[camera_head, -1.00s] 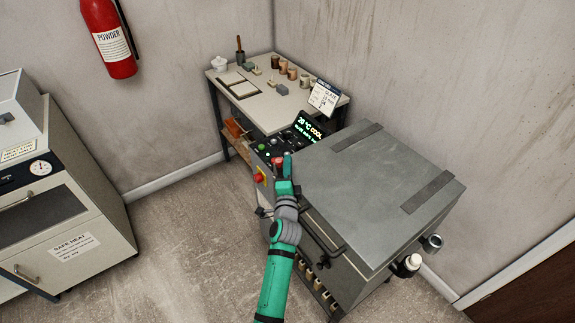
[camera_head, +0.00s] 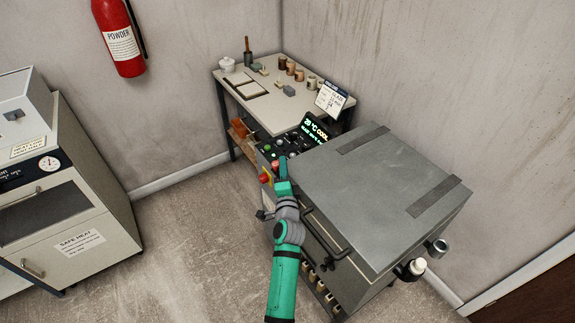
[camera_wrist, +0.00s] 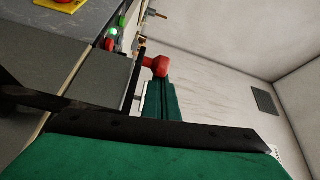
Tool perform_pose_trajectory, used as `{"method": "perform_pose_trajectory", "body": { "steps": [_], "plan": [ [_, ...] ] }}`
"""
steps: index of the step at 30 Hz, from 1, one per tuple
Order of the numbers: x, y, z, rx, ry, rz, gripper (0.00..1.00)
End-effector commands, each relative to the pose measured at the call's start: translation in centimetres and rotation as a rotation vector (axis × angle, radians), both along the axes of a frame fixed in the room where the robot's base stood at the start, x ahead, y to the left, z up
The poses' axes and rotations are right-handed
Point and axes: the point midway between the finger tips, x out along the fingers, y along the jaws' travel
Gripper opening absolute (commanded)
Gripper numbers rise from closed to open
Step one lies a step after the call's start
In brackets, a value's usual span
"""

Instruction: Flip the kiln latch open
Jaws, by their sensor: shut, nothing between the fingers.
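The kiln (camera_head: 375,190) is a grey box with a flat lid, seen at centre right in the head view. A red knob (camera_head: 277,167), apparently the latch's grip, shows at its front-left edge beside the control panel. My gripper (camera_head: 284,181) is shut and empty at that edge, right beside the knob. In the wrist view the red knob (camera_wrist: 156,66) sits at the tip end of my green fingers (camera_wrist: 160,100). I cannot tell whether they touch. The latch's lever and pivot are mostly hidden by my gripper.
A dark bar handle (camera_head: 325,238) stands out from the kiln front. A worktable (camera_head: 285,105) with small pots stands behind. A cabinet (camera_head: 70,210) is at left, with clear floor between.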

Motion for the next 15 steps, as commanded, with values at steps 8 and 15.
{"method": "perform_pose_trajectory", "body": {
  "steps": [8, 15],
  "plan": [
    [0.02, -0.30, 0.02, 0.000, -0.001, -0.005, 0.00],
    [-0.85, -0.04, -0.08, -0.001, 0.000, -0.001, 0.00]
  ]
}}
